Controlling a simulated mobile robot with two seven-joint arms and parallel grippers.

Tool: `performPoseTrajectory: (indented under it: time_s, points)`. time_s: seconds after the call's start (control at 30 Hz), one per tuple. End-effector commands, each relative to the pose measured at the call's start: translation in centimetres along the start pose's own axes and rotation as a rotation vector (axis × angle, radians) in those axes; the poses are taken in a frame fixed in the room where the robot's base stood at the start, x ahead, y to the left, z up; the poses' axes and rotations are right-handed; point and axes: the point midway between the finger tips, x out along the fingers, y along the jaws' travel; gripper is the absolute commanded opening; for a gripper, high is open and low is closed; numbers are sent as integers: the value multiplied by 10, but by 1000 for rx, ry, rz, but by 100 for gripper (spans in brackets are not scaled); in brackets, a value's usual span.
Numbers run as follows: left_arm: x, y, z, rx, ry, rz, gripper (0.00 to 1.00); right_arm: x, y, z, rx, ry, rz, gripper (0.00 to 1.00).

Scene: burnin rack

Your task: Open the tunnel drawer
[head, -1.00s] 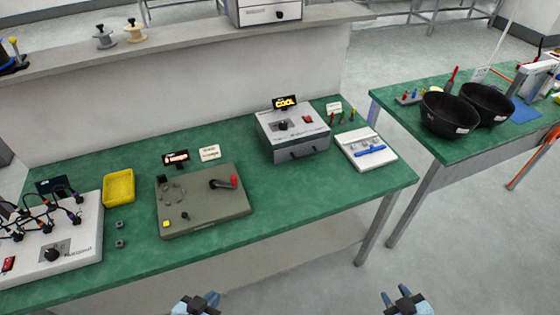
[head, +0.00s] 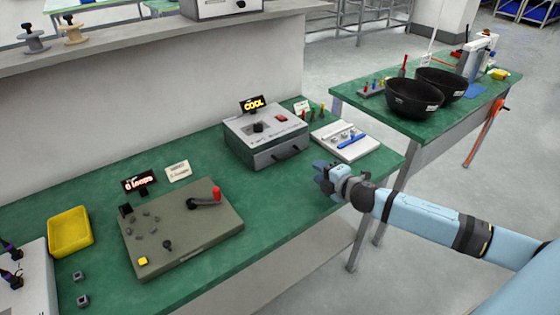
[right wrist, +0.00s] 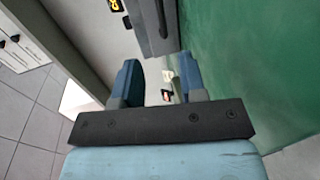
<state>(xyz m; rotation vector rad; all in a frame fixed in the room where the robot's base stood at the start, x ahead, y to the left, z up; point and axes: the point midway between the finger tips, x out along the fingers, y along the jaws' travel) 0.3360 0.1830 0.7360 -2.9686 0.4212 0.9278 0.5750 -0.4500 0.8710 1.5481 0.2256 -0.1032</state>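The tunnel is a grey box (head: 262,131) with a lit "COOL" sign on top, standing at the back of the green bench. Its drawer front has a dark handle (head: 287,156) and looks flush with the box. My right gripper (head: 320,174) is in front and to the right of the drawer, near the bench edge, apart from the handle. In the right wrist view its two blue fingers (right wrist: 160,78) are spread with nothing between them, and the handle (right wrist: 162,18) shows beyond them. My left gripper is out of view.
A white tray with a blue tool (head: 344,141) lies right of the tunnel. A grey-green panel with a red-knobbed lever (head: 182,228) and a yellow bin (head: 70,232) are to the left. Black bowls (head: 414,99) stand on another bench. Bare bench top lies before the drawer.

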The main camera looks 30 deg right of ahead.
Motion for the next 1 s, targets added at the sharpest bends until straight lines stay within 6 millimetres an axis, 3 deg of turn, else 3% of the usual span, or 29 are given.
performPoseTrajectory:
  time_s: [0.63,0.8,1.0]
  points:
    - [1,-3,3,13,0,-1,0,110,0,-1,5,0,0,38]
    - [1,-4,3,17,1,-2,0,125,-1,-1,4,0,-1,38]
    - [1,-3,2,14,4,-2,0,130,0,-1,4,1,-1,38]
